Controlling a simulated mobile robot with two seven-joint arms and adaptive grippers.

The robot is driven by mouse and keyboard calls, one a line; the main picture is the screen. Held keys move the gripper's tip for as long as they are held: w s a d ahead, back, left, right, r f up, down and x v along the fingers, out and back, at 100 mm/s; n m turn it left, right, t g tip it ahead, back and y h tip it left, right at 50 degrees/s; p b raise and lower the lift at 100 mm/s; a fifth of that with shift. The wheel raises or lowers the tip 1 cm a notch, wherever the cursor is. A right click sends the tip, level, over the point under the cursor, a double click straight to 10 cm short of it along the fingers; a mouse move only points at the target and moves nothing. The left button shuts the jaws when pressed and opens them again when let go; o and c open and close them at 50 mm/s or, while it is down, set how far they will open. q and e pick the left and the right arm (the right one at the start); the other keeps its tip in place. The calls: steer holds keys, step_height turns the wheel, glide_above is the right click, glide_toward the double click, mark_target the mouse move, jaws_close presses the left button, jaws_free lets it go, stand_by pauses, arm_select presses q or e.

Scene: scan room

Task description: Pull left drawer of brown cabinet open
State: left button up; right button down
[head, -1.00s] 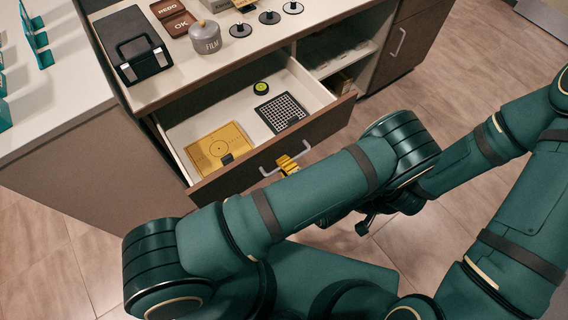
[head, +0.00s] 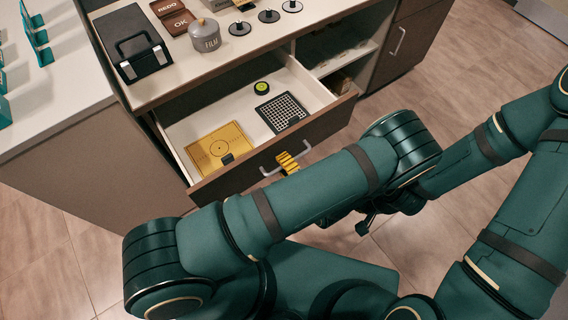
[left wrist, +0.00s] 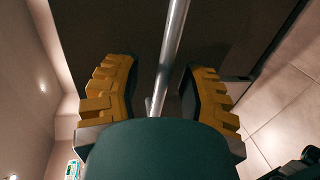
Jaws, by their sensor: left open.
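The left drawer (head: 325,134) of the brown cabinet stands pulled out, with its white interior showing. Its metal bar handle (head: 270,173) is on the dark front panel. In the left wrist view the yellow-padded fingers of my left gripper (left wrist: 163,90) are open. The handle bar (left wrist: 172,50) runs between them, with gaps on both sides. In the head view a dark gripper shows low beyond my left arm, but its fingers are too hidden to judge.
The drawer holds a yellow plate (head: 218,148), a black grid (head: 281,112) and a green-black round item (head: 261,88). On the countertop are a black box (head: 133,47), a FILM canister (head: 204,36) and several discs. An open shelf and a closed cabinet door (head: 408,38) lie to the right.

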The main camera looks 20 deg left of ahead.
arm_select(q)
step_height(320, 180, up, 10)
steer(key=shift+f, duration=0.1)
stand_by(0.4)
stand_by(0.4)
steer(key=s+a+f+n+g, duration=0.2)
steer(key=s+n+g, duration=0.1)
steer(key=s+a+f+n+g, duration=0.1)
steer(key=s+n+g, duration=0.1)
steer(key=shift+a+f, duration=0.25)
steer(key=shift+a, duration=0.05)
steer(key=s+d+f+n+g+h, duration=0.25)
steer(key=s+n+g+h, duration=0.3)
steer(key=n, duration=0.35)
steer(key=s+d+f+n+g+h, duration=0.2)
steer(key=s+f+n+g+h, duration=0.2)
steer(key=s+n, duration=0.45)
steer(key=w+r+n+t+h, duration=0.1)
steer(key=w+n+t+h, duration=0.2)
steer(key=w+n, duration=0.3)
steer(key=w+d+r+n+t+h, duration=0.1)
steer(key=w+n+t+h, duration=0.2)
steer(key=n, duration=1.4)
steer(key=w, duration=0.3)
steer(key=shift+w+r, duration=0.15)
steer(key=shift+w, duration=0.2)
